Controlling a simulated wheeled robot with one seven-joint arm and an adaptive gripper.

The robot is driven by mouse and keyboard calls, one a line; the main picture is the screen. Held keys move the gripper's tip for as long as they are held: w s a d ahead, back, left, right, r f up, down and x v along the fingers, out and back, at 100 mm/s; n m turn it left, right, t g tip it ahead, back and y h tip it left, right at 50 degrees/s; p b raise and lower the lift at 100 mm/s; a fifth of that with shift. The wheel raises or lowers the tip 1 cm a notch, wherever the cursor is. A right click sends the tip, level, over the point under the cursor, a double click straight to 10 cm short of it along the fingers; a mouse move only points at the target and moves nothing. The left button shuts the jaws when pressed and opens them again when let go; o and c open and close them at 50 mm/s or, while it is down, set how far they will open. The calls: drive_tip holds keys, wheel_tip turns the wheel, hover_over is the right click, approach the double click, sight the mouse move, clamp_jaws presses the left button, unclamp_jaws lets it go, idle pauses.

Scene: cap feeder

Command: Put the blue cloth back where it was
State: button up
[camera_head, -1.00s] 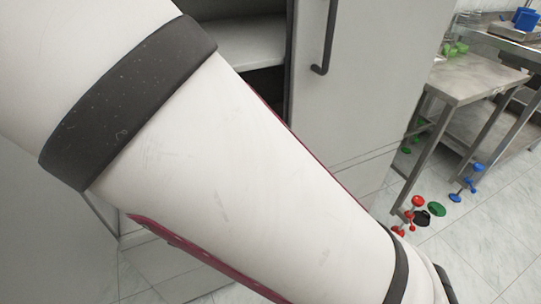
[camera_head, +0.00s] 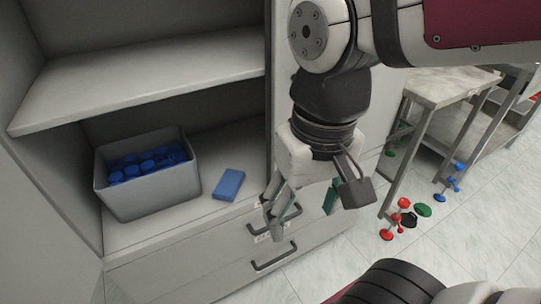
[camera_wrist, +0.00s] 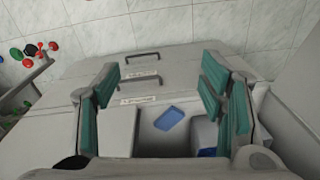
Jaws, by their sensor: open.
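The blue cloth (camera_head: 229,184) lies flat on the lower shelf of the open cabinet, to the right of a grey bin, near the shelf's front edge. It also shows in the wrist view (camera_wrist: 169,117), in the gap between my fingers. My gripper (camera_head: 305,205) is open and empty, pointing down in front of the cabinet, to the right of the cloth and apart from it. In the wrist view its green-padded fingers (camera_wrist: 160,88) are spread wide.
The grey bin (camera_head: 150,198) holds several blue caps. An upper shelf (camera_head: 150,75) hangs above it. Two drawers with dark handles (camera_head: 274,256) are below. A steel table (camera_head: 450,88) stands at the right, with red, green, black and blue knob-like objects (camera_head: 403,204) by its legs.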

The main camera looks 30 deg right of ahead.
drive_tip(key=shift+n+h, duration=0.3)
drive_tip(key=shift+n, duration=0.4)
drive_tip(key=s, duration=0.1)
drive_tip(key=s+r, duration=0.1)
drive_tip(key=s, duration=0.1)
drive_tip(key=s+d, duration=0.1)
drive_tip(key=s, duration=0.1)
drive_tip(key=shift+s+r, duration=0.15)
drive_tip(key=shift+s, duration=0.1)
wheel_tip(320, 180, up, 22)
drive_tip(key=t+p, duration=0.3)
drive_tip(key=p, duration=1.7)
drive_tip(key=shift+a+t, duration=0.15)
drive_tip(key=shift+t, duration=0.15)
